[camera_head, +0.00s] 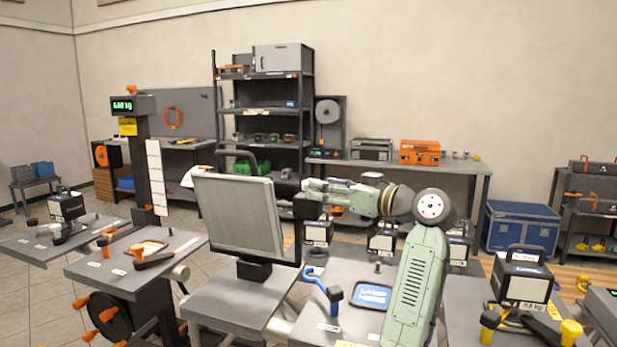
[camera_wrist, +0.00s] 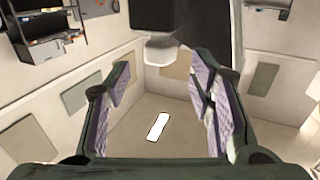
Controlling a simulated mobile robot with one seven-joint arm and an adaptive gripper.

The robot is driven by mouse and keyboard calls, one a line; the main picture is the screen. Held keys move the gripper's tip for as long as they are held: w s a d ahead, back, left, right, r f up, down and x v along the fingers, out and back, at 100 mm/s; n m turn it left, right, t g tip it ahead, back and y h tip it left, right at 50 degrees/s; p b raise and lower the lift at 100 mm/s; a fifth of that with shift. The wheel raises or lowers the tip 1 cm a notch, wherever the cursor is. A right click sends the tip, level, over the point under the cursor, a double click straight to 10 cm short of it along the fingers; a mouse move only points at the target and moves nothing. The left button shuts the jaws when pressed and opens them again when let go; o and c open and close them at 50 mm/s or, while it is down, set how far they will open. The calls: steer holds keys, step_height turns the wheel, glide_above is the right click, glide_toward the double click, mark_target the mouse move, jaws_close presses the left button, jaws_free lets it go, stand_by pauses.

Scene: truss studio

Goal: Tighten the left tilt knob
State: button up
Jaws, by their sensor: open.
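A flat grey panel (camera_head: 238,215) in a dark frame stands tilted on a short post above a grey table (camera_head: 232,312). My gripper (camera_head: 300,207) is at the panel's right edge; its fingers are small and partly hidden there. In the wrist view my gripper (camera_wrist: 160,85) is open, with nothing between its lilac pads. A pale grey block with a darker rounded end (camera_wrist: 165,50) shows beyond the fingertips, beside a black upright part (camera_wrist: 206,22). I cannot tell whether this block is the left tilt knob. No knob is clearly visible on the panel.
A table with a blue-handled part (camera_head: 323,285) and a blue-framed plate (camera_head: 371,296) lies to the right. Tables with orange knobs (camera_head: 102,242) stand left. A dark shelf (camera_head: 265,115) and a workbench (camera_head: 462,168) are behind. Open floor shows at far left.

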steer(key=p+x, duration=0.1)
steer(key=x, duration=0.3)
steer(key=shift+w+a+r, duration=0.1)
steer(key=shift+a+r, duration=0.05)
steer(key=shift+w+a+p, duration=0.35)
steer(key=shift+w+a, duration=0.05)
steer(key=shift+c, duration=0.4)
steer(key=c, duration=1.1)
